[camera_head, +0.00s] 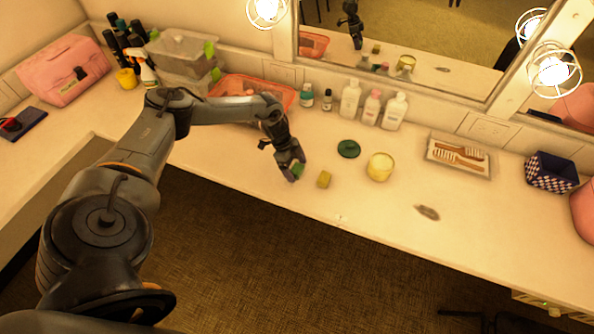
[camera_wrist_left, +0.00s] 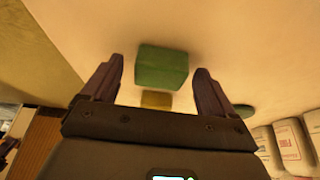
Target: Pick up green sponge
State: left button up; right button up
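The green sponge (camera_head: 297,169) is a small block near the front edge of the counter, partly hidden by my left gripper (camera_head: 291,171) in the head view. In the left wrist view the green sponge (camera_wrist_left: 162,67) lies ahead of and between the tips of my left gripper (camera_wrist_left: 157,80). The fingers are open, with a gap on each side of the sponge. A yellow sponge (camera_head: 324,179) lies just to the right in the head view; it also shows in the left wrist view (camera_wrist_left: 156,99). My right gripper is not in view.
A green lid (camera_head: 348,149) and an open yellow jar (camera_head: 380,167) stand to the right. Several bottles (camera_head: 371,108) line the mirror wall. A pink tray (camera_head: 253,90) is behind my left arm. A brush tray (camera_head: 459,154) is further right. The counter's front edge is close.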

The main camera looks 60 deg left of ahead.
aim_at(297, 169)
pick_arm(q)
jog(key=c, duration=0.9)
jog(key=shift+r, duration=0.1)
jog(key=shift+c, duration=0.2)
jog(key=shift+r, duration=0.45)
jog(key=r, duration=0.3)
jog(key=shift+w+d+r, duration=0.1)
jog(key=shift+d+r, duration=0.1)
jog(key=shift+d, duration=0.1)
jog(key=w+d+r, duration=0.1)
jog(key=d+r, duration=0.2)
jog(key=d, duration=0.2)
jog(key=w+d+r+b, duration=0.1)
jog(key=d+r, duration=0.2)
jog(key=d, duration=0.2)
jog(key=shift+w+d+r, duration=0.3)
jog(key=shift+d, duration=0.1)
